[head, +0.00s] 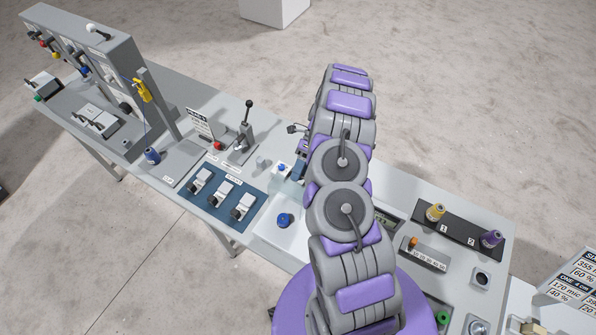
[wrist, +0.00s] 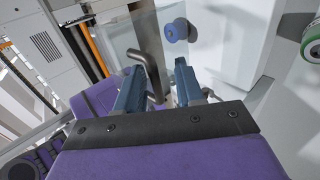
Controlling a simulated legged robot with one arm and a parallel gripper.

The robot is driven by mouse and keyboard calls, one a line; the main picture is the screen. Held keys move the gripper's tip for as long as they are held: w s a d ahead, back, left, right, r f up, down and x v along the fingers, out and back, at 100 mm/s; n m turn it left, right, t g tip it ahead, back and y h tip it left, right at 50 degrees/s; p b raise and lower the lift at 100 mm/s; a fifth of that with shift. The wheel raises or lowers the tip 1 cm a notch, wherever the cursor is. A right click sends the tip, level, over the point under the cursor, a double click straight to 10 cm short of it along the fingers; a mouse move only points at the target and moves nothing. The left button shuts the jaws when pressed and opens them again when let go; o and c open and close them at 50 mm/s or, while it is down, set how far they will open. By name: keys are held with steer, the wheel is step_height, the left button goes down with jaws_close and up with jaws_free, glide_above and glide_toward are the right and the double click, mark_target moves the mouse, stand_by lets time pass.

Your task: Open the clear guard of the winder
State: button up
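In the wrist view the clear guard (wrist: 118,28) is a see-through panel ahead of my gripper. A grey metal bent handle (wrist: 150,62) stands out from it toward me. My gripper (wrist: 158,82) has its two blue fingers apart, with the handle between them. The handle is close to the left finger, and a gap shows to the right finger. A blue round knob or spool (wrist: 178,30) shows near the panel. In the head view my arm hides the winder, the guard and most of my gripper.
In the head view a blue panel with several white switches (head: 222,196) lies left of my arm, beside an upright black-knobbed lever (head: 246,125). A yellow spool (head: 435,212) and a purple spool (head: 491,239) stand at right. A tall grey rack (head: 95,65) stands at far left.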

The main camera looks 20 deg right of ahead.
steer(key=p+v, duration=0.4)
steer(key=v, duration=0.8)
steer(key=shift+f, duration=0.15)
stand_by(0.6)
